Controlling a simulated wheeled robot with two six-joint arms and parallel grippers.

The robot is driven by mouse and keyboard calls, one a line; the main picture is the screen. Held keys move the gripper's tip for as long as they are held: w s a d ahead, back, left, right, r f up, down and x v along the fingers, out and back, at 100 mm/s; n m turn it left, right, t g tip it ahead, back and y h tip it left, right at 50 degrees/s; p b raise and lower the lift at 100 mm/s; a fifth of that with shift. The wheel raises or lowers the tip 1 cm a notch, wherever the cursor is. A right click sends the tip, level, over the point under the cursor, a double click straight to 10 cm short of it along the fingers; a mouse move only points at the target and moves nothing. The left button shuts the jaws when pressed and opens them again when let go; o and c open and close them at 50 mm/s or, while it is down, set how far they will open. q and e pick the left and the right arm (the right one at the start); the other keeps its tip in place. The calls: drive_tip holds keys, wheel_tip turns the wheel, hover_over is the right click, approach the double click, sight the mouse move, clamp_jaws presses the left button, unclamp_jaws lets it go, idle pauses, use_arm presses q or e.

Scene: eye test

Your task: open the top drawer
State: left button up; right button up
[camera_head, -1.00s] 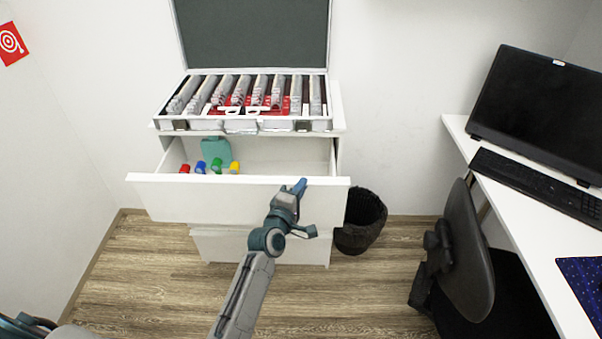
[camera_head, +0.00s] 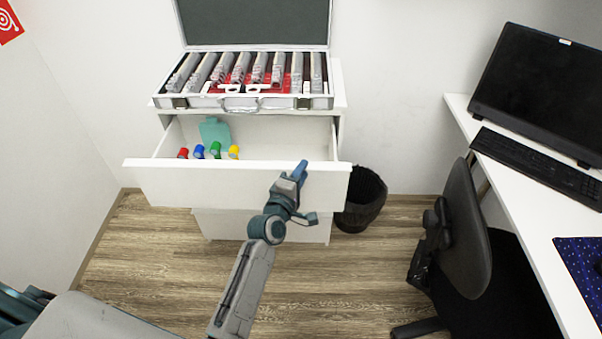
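The top drawer (camera_head: 190,186) of the white cabinet is pulled well out, with its inside visible from above. In it lie several small coloured cylinders (camera_head: 215,150) and a flat teal object (camera_head: 215,131). My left gripper (camera_head: 304,194) is at the right part of the drawer front, with its two fingers spread apart. One blue fingertip reaches up to the front's top edge; the other is lower, in front of the panel. Whether either finger touches the drawer cannot be told. My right gripper is not in view.
An open case of lens strips (camera_head: 245,102) stands on the cabinet top. A closed lower drawer (camera_head: 222,225) is below. A black bin (camera_head: 360,202) stands just right of the cabinet. A chair (camera_head: 465,230) and desk (camera_head: 520,205) are at right. Floor in front is clear.

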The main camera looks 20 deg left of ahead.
use_arm(q)
drive_tip(key=s+a+b, duration=0.1)
drive_tip(key=s, duration=0.9)
drive_tip(key=shift+s, duration=0.4)
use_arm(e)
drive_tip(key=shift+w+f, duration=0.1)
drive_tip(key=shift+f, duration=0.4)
use_arm(q)
drive_tip(key=shift+a, duration=0.1)
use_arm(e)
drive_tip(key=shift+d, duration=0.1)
